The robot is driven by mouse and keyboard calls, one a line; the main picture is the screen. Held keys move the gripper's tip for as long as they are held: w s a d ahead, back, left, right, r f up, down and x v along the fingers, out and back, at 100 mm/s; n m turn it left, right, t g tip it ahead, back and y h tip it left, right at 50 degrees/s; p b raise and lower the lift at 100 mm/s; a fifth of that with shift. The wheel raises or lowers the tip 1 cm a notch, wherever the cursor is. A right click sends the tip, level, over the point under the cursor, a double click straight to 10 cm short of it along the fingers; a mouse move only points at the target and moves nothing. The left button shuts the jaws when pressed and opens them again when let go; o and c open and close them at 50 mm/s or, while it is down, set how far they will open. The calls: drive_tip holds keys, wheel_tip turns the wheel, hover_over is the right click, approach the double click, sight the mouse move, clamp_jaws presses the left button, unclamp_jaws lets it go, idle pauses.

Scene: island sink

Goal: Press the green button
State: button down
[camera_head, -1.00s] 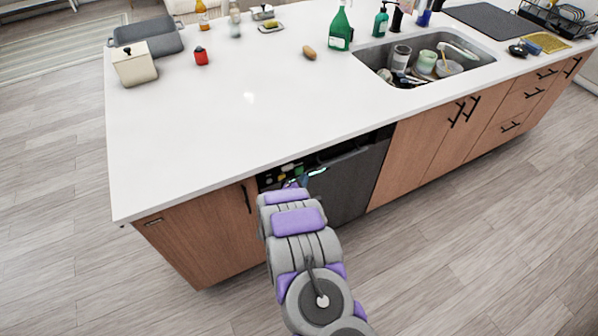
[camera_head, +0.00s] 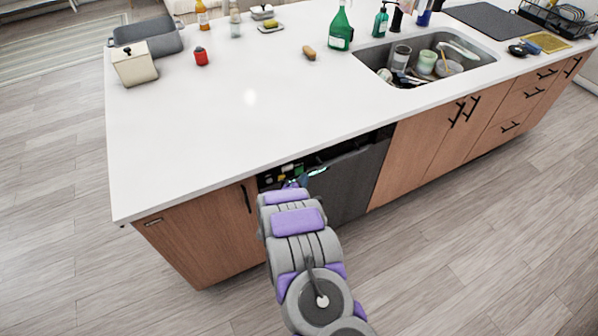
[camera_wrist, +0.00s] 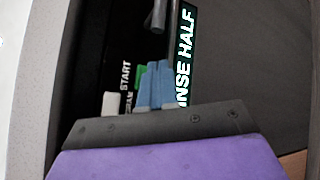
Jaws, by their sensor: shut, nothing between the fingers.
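The green button (camera_wrist: 141,74) shows in the wrist view on the dark dishwasher panel, next to the word START. It is partly hidden behind my gripper (camera_wrist: 157,66). The gripper's blue fingers are shut with nothing between them. Their tips overlap the right side of the button in the picture; I cannot tell whether they touch it. In the head view my gripper (camera_head: 303,181) is at the dishwasher's upper panel (camera_head: 278,177), below the counter edge, and the green button cannot be told apart there.
A lit display (camera_wrist: 187,60) reading "INSE HALF" is right of the fingers. A pale button (camera_wrist: 111,103) is at lower left. A dark bar (camera_wrist: 158,16) is above the fingertips. The white counter (camera_head: 200,130) overhangs the panel. Wooden cabinets (camera_head: 205,232) flank the dishwasher (camera_head: 355,185).

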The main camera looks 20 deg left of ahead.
drive_tip(key=shift+w+a+r+p, duration=0.15)
drive_tip(key=shift+w+a+p, duration=0.05)
drive_tip(key=shift+p, duration=0.4)
